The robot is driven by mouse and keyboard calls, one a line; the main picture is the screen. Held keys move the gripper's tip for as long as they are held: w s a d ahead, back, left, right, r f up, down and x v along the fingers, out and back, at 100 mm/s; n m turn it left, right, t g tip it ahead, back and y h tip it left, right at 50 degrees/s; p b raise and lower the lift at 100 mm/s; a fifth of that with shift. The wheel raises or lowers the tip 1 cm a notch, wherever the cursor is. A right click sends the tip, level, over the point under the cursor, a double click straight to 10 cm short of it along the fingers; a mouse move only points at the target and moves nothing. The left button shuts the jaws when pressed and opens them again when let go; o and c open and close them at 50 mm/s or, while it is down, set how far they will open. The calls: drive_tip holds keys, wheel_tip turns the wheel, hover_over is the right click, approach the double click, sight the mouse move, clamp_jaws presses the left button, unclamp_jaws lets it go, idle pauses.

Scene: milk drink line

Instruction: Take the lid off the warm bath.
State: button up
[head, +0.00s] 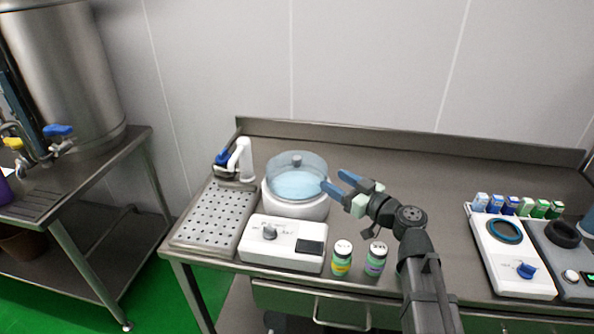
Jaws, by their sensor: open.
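The warm bath (296,207) is a round white vessel on the steel bench, left of the middle. Its clear bluish domed lid (297,170) sits on top, with a dark knob (297,160) at the centre. Pale blue shows through the lid. My gripper (333,184) is open, with blue fingers pointing left at the lid's right side. It looks empty. I cannot tell whether the fingertips touch the lid or stand in front of it.
A white control box (283,243) and two small labelled bottles (342,258) (376,259) stand in front of the bath. White and grey devices (512,262) (566,262) and several small cartons (516,205) stand right. The bench's back middle is clear.

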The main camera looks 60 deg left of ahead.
approach(300, 160)
drive_tip(key=a, duration=0.2)
drive_tip(key=s+a, duration=0.1)
drive_tip(key=a, duration=0.1)
drive_tip(key=shift+a+f, duration=0.2)
drive_tip(key=shift+a, duration=0.15)
drive_tip(key=shift+s+a+r, duration=0.1)
drive_tip(key=shift+s+a, duration=0.05)
drive_tip(key=shift+a, duration=2.45)
clamp_jaws()
